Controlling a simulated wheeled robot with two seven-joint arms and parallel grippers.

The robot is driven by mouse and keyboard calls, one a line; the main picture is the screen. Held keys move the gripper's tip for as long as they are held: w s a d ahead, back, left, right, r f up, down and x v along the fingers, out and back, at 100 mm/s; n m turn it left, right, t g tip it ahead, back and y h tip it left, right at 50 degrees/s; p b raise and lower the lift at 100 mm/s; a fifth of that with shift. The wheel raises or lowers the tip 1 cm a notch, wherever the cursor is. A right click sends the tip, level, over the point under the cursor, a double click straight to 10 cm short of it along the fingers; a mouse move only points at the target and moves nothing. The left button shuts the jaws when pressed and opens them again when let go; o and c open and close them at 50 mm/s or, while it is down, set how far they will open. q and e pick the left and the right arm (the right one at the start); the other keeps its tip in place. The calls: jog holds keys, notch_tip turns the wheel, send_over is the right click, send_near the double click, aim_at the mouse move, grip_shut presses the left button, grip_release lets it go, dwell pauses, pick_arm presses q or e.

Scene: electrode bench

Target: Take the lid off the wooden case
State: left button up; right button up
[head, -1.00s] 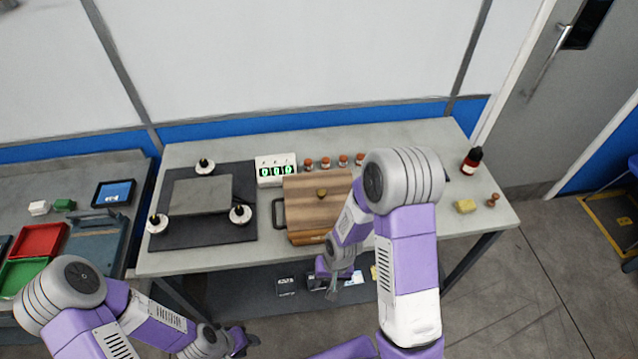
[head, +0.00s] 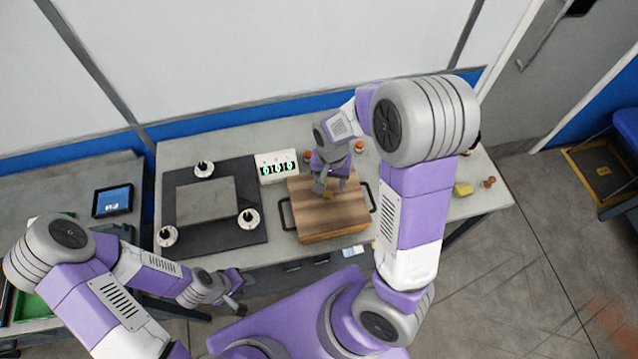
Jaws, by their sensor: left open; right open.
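The wooden case (head: 318,238) stands on the bench with its striped lid (head: 312,212) on top. A small brass-coloured knob (head: 327,195) on the lid is partly hidden by my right gripper. Dark handles stick out at the case's left (head: 286,213) and right sides. My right gripper (head: 329,188) is open, pointing down over the knob; I cannot tell whether its fingers touch it. My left gripper (head: 239,291) is open and empty, low in front of the bench's front edge.
A dark mat (head: 175,190) with a grey plate (head: 206,201) and several round white-and-black pieces lies left of the case. A white display box (head: 277,166) stands behind the case. A yellow block (head: 463,189) lies at the right. My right arm hides some bench.

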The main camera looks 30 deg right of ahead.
aim_at(328, 194)
jog(key=f, duration=0.7)
jog(key=shift+s+a+f+b, duration=0.1)
jog(key=shift+a+b, duration=0.1)
jog(key=shift+b, duration=0.1)
grip_shut()
